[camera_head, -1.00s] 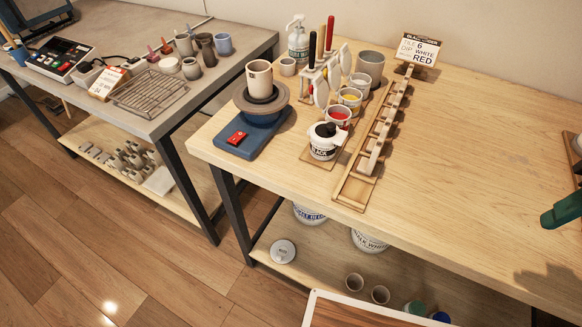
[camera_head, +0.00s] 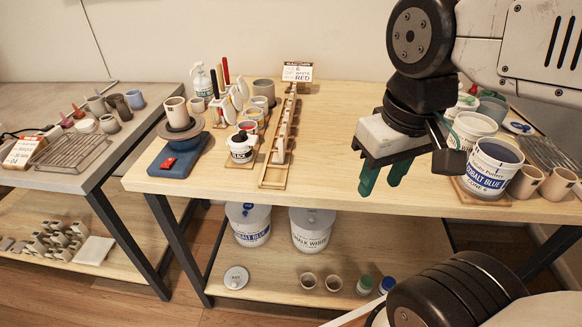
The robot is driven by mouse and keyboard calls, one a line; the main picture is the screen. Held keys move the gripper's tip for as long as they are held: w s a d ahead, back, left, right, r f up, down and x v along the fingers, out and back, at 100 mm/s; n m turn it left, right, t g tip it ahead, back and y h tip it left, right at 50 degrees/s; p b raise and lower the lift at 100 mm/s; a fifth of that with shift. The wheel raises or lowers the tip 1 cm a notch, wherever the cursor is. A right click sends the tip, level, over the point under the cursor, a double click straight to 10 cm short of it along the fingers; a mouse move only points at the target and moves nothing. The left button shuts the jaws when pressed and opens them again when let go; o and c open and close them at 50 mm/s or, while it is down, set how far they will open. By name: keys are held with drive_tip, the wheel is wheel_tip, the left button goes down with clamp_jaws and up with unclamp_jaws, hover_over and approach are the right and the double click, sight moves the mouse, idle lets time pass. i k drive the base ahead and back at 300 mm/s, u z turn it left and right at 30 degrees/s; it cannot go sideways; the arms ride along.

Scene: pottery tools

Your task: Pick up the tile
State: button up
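A long wooden rack (camera_head: 272,178) runs from front to back on the light wooden table, left of the middle. A few pale upright pieces, which look like tiles (camera_head: 281,143), stand in its slots; they are small and partly overlap. A sign (camera_head: 298,66) at the rack's far end reads something like "white" and "red". My gripper (camera_head: 384,176) has green fingers pointing down over the table, well to the right of the rack. The fingers are apart with nothing seen between them.
Paint cups, a black-labelled pot (camera_head: 241,148) and a brush stand crowd the rack's left side. A blue-based wheel (camera_head: 178,157) stands further left. A cobalt blue bucket (camera_head: 487,168) and cups stand right of my gripper. Bare tabletop (camera_head: 325,140) lies between rack and gripper.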

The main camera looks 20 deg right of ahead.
sight(278, 158)
drive_tip(key=u, duration=0.05)
drive_tip(key=i, duration=0.4)
drive_tip(key=z, duration=0.55)
drive_tip(key=k, duration=1.3)
drive_tip(key=i, duration=0.45)
drive_tip(key=u, duration=1)
drive_tip(key=i, duration=0.8)
drive_tip(key=u, duration=0.2)
